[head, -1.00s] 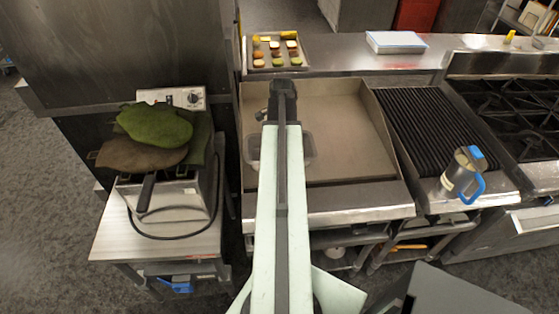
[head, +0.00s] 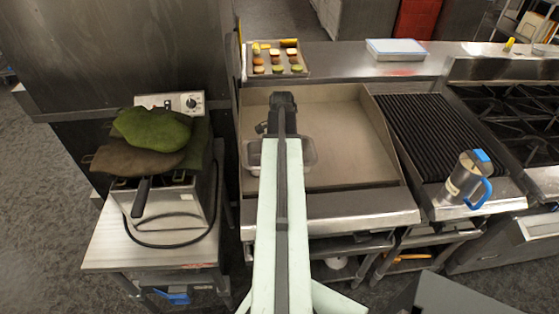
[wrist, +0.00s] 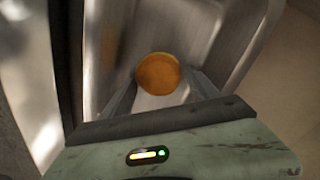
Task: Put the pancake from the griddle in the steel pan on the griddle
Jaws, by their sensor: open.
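The pancake (wrist: 158,73) is a round orange-brown disc in the wrist view. It appears to lie inside the steel pan (wrist: 205,38), whose shiny walls surround it, with a blurred orange reflection on the left wall. My gripper (wrist: 160,88) is open, its two fingers on either side of the pancake's near edge. I cannot tell whether they touch it. In the head view, the pan (head: 309,156) sits on the griddle (head: 350,125) at its left part, partly hidden by my arm. My gripper (head: 283,100) is over that area; the pancake is hidden there.
A tray (head: 303,71) of small food pieces stands on the ledge behind the griddle, with a lidded white container (head: 396,48) to its right. A fryer (head: 170,205) with green mitts stands left.

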